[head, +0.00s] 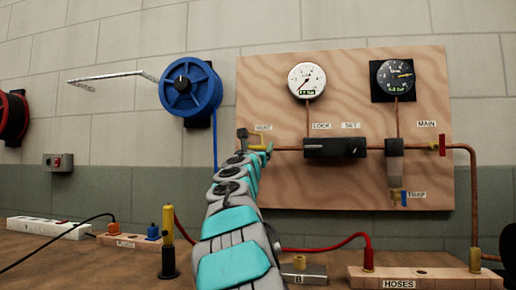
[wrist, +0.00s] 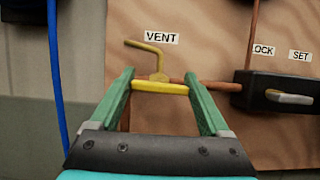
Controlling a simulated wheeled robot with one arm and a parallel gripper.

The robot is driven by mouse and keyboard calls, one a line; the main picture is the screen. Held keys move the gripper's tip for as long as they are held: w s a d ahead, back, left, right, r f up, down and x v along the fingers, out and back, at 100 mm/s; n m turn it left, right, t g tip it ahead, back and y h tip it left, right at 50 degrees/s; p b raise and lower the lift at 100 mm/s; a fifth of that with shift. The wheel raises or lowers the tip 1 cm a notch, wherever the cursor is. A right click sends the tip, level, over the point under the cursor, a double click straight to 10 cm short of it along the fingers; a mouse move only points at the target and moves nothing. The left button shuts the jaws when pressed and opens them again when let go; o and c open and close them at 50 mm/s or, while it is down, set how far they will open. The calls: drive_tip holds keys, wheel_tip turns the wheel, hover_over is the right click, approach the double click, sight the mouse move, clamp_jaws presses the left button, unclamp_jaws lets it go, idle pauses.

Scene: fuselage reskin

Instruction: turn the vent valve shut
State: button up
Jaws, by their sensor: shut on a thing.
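The vent valve (wrist: 158,77) is on the wooden panel under a VENT label (wrist: 161,38). A bent brass tube (wrist: 143,46) rises from it to the upper left. Its yellow handle (wrist: 160,87) lies crosswise between the two green fingers of my gripper (wrist: 160,78), which are shut on its ends. In the head view my gripper (head: 259,149) is at the panel's left side, and my arm hides part of the valve; a bit of yellow (head: 262,140) shows there.
Right of the valve, the copper pipe (wrist: 205,86) runs to a black LOCK/SET block (head: 335,147). Two gauges (head: 307,80) sit above on the panel (head: 350,75). A blue hose reel (head: 190,88) hangs at left, its hose dropping near my arm. A bench (head: 120,265) stands below.

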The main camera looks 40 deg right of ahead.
drive_tip(key=shift+m, duration=0.5)
drive_tip(key=m+g+p, duration=0.1)
drive_tip(key=m, duration=0.2)
drive_tip(key=m+g+h+p, duration=0.1)
drive_tip(key=m+g, duration=0.1)
drive_tip(key=m, duration=0.1)
drive_tip(key=shift+h, duration=0.3)
drive_tip(key=m+g+p, duration=0.1)
drive_tip(key=m, duration=0.2)
drive_tip(key=m+g+p, duration=0.1)
drive_tip(key=m+g, duration=0.1)
drive_tip(key=m, duration=0.1)
drive_tip(key=shift+m+h, duration=0.3)
drive_tip(key=m, duration=0.2)
drive_tip(key=m+g, duration=0.1)
drive_tip(key=m, duration=0.1)
drive_tip(key=m+g+y, duration=0.1)
drive_tip(key=m, duration=0.1)
drive_tip(key=shift+d+f, duration=0.1)
drive_tip(key=shift+f, duration=0.15)
drive_tip(key=shift+m+g+y, duration=0.4)
drive_tip(key=shift+m+y, duration=0.1)
drive_tip(key=shift+m, duration=0.4)
drive_tip(key=shift+s+m, duration=0.1)
drive_tip(key=shift+m, duration=0.4)
drive_tip(key=o, duration=1.2)
